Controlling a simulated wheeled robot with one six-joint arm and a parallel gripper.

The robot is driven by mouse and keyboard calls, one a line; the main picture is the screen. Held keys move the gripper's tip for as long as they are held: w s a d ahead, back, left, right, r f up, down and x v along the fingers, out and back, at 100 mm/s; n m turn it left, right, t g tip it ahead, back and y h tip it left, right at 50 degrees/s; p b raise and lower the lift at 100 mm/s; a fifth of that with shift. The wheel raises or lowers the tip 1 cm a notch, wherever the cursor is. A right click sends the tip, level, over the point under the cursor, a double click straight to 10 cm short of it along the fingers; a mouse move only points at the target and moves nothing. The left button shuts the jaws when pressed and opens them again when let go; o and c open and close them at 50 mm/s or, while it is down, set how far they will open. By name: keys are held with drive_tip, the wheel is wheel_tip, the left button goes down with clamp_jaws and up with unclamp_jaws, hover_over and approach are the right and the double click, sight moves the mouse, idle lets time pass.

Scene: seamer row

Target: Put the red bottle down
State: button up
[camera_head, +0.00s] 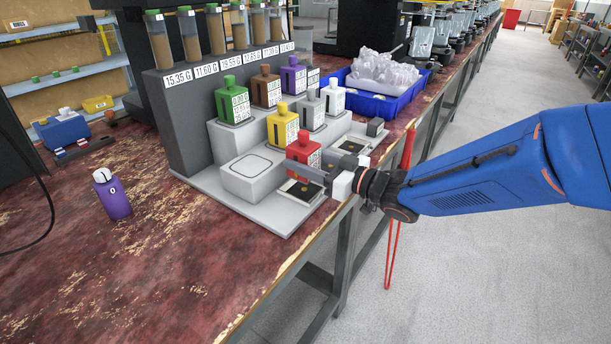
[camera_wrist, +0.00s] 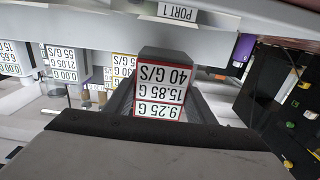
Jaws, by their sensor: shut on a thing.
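The red bottle (camera_head: 303,147) is upright at the front of the grey stepped stand (camera_head: 225,185). My gripper (camera_head: 312,172) is shut on it from the right, low on its body. In the wrist view the bottle (camera_wrist: 165,54) sits between the two fingers, its red-edged label reading 9.25 G, 15.85 G, 40 G/S upside down. A flat pad with a dark square (camera_head: 298,192) lies just below the bottle in the head view. The bottle's base is hidden by my gripper, so I cannot tell whether it touches anything.
Yellow (camera_head: 282,128), green (camera_head: 232,103), brown (camera_head: 266,90), purple (camera_head: 293,78) and white (camera_head: 333,100) bottles stand close behind. An empty raised block (camera_head: 250,180) is to the left. A purple bottle (camera_head: 113,197) stands apart on the worn table. A blue bin (camera_head: 385,105) is behind.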

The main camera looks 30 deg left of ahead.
drive_tip(key=shift+f, duration=2.15)
drive_tip(key=shift+f, duration=0.15)
drive_tip(key=o, duration=1.2)
drive_tip(key=d, duration=0.8)
drive_tip(key=s+d, duration=0.1)
drive_tip(key=d, duration=0.3)
